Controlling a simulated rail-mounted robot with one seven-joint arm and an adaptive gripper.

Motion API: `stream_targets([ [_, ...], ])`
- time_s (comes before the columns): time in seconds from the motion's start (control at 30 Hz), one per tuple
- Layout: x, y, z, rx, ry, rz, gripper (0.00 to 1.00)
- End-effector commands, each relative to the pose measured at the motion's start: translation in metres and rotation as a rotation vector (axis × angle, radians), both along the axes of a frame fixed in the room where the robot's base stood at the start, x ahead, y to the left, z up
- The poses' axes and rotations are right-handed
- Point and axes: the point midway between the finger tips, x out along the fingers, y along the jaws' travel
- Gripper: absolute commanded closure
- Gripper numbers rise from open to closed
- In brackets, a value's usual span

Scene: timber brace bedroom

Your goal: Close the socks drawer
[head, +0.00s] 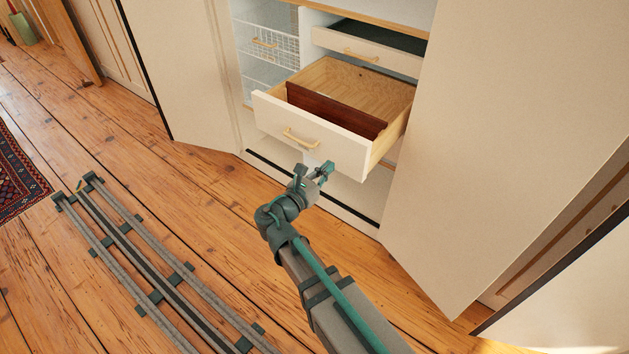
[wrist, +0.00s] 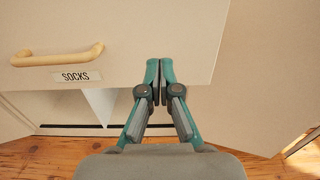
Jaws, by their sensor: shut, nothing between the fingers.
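The socks drawer (head: 313,134) is pulled out of the wardrobe, with a cream front, a wooden inside and a dark red-brown divider (head: 335,110). In the wrist view its front (wrist: 200,30) fills the upper part, with a pale wooden handle (wrist: 57,57) and a label reading SOCKS (wrist: 75,77). My gripper (head: 326,168) is shut and empty, in front of the lower right part of the drawer front. In the wrist view the fingertips of my gripper (wrist: 153,66) overlap the drawer front to the right of the handle. I cannot tell whether they touch it.
A shallow drawer (head: 366,50) sits above, and wire baskets (head: 265,42) are on the left. Open wardrobe doors stand on the left (head: 180,70) and right (head: 510,130). Rails (head: 150,270) run along the wooden floor. A patterned rug (head: 18,175) lies at far left.

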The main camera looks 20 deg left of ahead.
Motion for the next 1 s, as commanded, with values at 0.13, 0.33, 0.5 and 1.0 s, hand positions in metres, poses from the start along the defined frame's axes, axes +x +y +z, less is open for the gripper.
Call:
stream_targets([
  [0.13, 0.022, -0.005, -0.001, 0.000, 0.000, -0.001, 1.00],
  [0.33, 0.036, -0.009, 0.000, 0.000, 0.001, 0.000, 1.00],
  [0.5, 0.039, -0.010, 0.000, 0.000, 0.001, 0.001, 1.00],
  [1.0, 0.041, -0.002, 0.001, 0.000, 0.001, 0.015, 1.00],
])
